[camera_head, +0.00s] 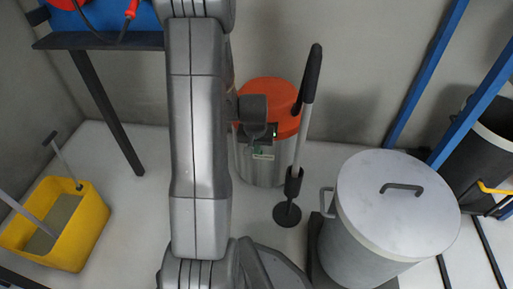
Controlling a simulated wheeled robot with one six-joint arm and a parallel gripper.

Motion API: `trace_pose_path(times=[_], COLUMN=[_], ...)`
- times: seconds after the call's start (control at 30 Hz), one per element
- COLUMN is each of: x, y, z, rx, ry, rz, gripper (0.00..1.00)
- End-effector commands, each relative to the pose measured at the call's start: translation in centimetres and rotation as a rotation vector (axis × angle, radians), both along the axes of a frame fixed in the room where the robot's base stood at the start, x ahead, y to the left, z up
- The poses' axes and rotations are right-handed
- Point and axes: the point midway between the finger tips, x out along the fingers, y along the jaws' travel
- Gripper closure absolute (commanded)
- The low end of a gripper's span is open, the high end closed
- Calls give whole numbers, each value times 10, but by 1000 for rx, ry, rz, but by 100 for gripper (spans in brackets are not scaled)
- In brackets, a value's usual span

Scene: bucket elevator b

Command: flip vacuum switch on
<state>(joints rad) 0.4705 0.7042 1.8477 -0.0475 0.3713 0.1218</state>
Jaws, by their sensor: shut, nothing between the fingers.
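The vacuum (284,95) stands on the floor against the back wall, right of my arm. It has an orange-red lid over a shiny metal drum (262,172). My grey wrist and small dark gripper (262,135) are in front of the vacuum, at the lower edge of the lid. The gripper looks shut, with nothing seen in it. A small green mark and a pale label show on the drum just below the gripper. I cannot make out the switch; it may be hidden behind my wrist. Whether the gripper touches the vacuum cannot be told.
A brush with a black handle (311,75) stands upright in its holder right of the vacuum. A large grey lidded drum (370,245) is at front right, with blue posts (425,75) behind. A yellow bucket (88,232) stands left. Some floor between is clear.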

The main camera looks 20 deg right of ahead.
Motion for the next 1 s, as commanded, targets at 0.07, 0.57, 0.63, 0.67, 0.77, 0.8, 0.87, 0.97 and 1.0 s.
trace_pose_path(times=[0.07,0.57,0.63,0.67,0.77,0.8,0.87,0.97,1.0], x=[0,-13,-23,-28,-40,-44,-49,-55,-57], y=[0,13,19,22,29,31,35,38,39], z=[2,64,74,78,89,93,98,103,104], rx=[0,-1,-1,0,0,-1,0,0,0], ry=[0,-2,-2,-1,-1,-2,-1,-1,0], rz=[0,3,4,4,4,4,4,3,3], gripper=[100,100,100,100,100,100,100,100,100])
